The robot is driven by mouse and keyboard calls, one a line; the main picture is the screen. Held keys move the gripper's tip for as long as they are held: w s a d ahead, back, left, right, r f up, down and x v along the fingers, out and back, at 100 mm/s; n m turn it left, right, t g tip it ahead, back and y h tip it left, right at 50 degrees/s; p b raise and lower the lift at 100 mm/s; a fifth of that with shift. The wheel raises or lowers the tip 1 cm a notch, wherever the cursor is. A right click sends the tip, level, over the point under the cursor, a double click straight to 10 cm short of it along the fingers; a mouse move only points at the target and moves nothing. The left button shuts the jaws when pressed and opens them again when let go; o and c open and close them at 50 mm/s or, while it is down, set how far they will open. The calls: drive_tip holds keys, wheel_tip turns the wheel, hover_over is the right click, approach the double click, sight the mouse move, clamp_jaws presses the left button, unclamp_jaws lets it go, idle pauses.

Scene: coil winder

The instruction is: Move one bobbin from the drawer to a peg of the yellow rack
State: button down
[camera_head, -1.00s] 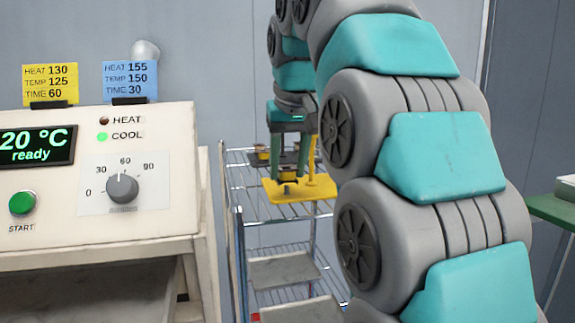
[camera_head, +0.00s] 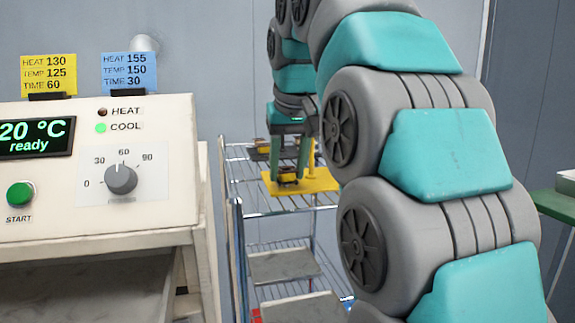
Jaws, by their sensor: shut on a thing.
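The yellow rack (camera_head: 322,181) lies on the top shelf of a wire cart, with a yellow upright peg (camera_head: 311,156) showing beside my gripper. My gripper (camera_head: 289,174) points down over the rack's left part. It is shut on a small dark and copper bobbin (camera_head: 288,182), low at the rack plate. I cannot tell whether the bobbin is around a peg or touching the plate. My arm hides part of the rack's right side. I cannot make out the drawer.
The wire cart (camera_head: 262,211) has grey trays (camera_head: 283,266) on lower shelves. Another dark item with copper (camera_head: 262,150) sits behind the rack. A cream control machine (camera_head: 150,205) stands left, a green table (camera_head: 553,208) right.

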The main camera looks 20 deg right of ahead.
drive_tip(key=shift+f, duration=0.2)
drive_tip(key=shift+c, duration=1.5)
unclamp_jaws()
drive_tip(key=shift+s+r, duration=0.15)
drive_tip(key=shift+r, duration=0.35)
drive_tip(key=p+v, duration=0.1)
drive_tip(key=v, duration=0.1)
drive_tip(key=shift+r+p, duration=0.3)
drive_tip(key=shift+p, duration=0.05)
drive_tip(key=s+b, duration=0.1)
drive_tip(key=s, duration=1.1)
drive_tip(key=shift+a+f, duration=0.15)
drive_tip(key=shift+f, duration=0.15)
